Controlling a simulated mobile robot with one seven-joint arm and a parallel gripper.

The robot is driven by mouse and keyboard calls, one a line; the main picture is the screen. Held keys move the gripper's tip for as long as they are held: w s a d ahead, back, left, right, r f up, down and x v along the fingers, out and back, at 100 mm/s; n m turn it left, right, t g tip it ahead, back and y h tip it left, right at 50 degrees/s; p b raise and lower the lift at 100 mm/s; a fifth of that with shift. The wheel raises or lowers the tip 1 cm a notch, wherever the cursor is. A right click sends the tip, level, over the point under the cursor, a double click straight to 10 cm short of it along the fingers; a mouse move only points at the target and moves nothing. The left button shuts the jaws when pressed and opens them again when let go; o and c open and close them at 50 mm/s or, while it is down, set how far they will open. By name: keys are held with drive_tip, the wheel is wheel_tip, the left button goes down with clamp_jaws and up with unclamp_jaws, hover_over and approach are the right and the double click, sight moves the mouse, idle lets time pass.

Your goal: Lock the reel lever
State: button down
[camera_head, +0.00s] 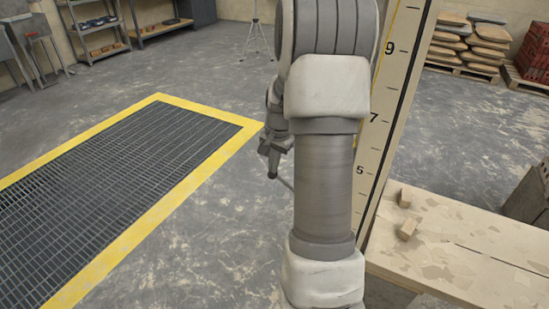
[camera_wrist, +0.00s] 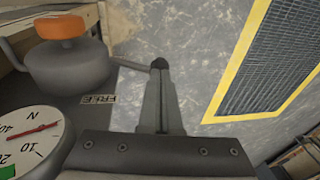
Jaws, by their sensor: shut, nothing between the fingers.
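The reel unit shows in the wrist view as a grey round body (camera_wrist: 68,65) with an orange cap (camera_wrist: 60,27). A thin grey lever (camera_wrist: 132,65) sticks out from its right side towards my gripper. A small label reading FREE (camera_wrist: 98,99) lies below the lever. My gripper (camera_wrist: 160,66) is shut and empty, its tip at the outer end of the lever; whether they touch I cannot tell. In the head view my gripper (camera_head: 271,173) hangs left of my arm, and a thin rod (camera_head: 286,183) shows beside it. My arm hides the reel there.
A dial gauge (camera_wrist: 30,140) with a red needle sits at lower left in the wrist view. A tall numbered board (camera_head: 378,130) stands behind my arm. A wooden bench (camera_head: 460,245) with small blocks is at right. A yellow-edged floor grate (camera_head: 110,165) lies left, with open floor around it.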

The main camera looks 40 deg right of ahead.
drive_tip(key=shift+w+a+f, duration=0.15)
drive_tip(key=shift+w+f, duration=0.05)
idle(0.5)
drive_tip(key=shift+w+a+f+g+h+p, duration=0.2)
drive_tip(key=shift+w+f+g+h+p, duration=0.2)
drive_tip(key=shift+g+p, duration=0.45)
wheel_tip(320, 180, down, 7)
drive_tip(key=w+a+g+h, duration=0.1)
drive_tip(key=w+g+h, duration=0.1)
drive_tip(key=g, duration=0.5)
drive_tip(key=shift+w+n+h+p, duration=0.3)
drive_tip(key=shift+w+h+p, duration=0.1)
drive_tip(key=shift+h, duration=0.1)
drive_tip(key=shift+r+p, duration=0.3)
drive_tip(key=shift+r, duration=0.5)
